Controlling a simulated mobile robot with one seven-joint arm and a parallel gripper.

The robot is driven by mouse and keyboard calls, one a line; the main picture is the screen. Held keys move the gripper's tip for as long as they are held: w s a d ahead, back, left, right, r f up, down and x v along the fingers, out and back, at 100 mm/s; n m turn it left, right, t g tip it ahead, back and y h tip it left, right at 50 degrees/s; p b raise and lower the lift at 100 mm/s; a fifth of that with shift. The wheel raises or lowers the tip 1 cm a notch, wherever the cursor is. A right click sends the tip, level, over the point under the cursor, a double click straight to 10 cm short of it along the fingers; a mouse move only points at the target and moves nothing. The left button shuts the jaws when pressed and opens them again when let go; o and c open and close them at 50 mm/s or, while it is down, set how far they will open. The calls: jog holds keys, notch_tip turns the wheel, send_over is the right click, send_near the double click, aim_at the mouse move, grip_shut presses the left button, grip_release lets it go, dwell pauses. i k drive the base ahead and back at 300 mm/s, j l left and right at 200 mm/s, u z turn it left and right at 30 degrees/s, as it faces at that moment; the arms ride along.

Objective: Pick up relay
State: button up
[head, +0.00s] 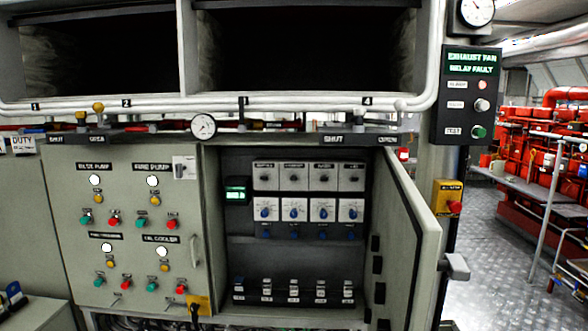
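An open cabinet (215,240) in the head view holds rows of electrical modules. The upper block has several grey modules (294,178) above white modules with blue knobs (294,210). A lower row has several small black-and-white plug-in units (294,291). A dark module with a green display (237,194) sits at the upper left inside. I cannot tell which of these is the relay. My gripper is not in view.
The cabinet door (412,230) stands open to the right. A closed control panel (125,220) with buttons is at left. A "relay fault" box (468,97) has a red lamp lit. Pipes and valves (204,127) run above. Open floor (490,260) lies right.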

aim_at(239, 281)
jog(key=i+j, duration=0.3)
jog(key=j, duration=0.15)
jog(key=i+j, duration=0.3)
jog(key=j, duration=0.2)
jog(key=i+j, duration=0.3)
jog(key=j, duration=0.15)
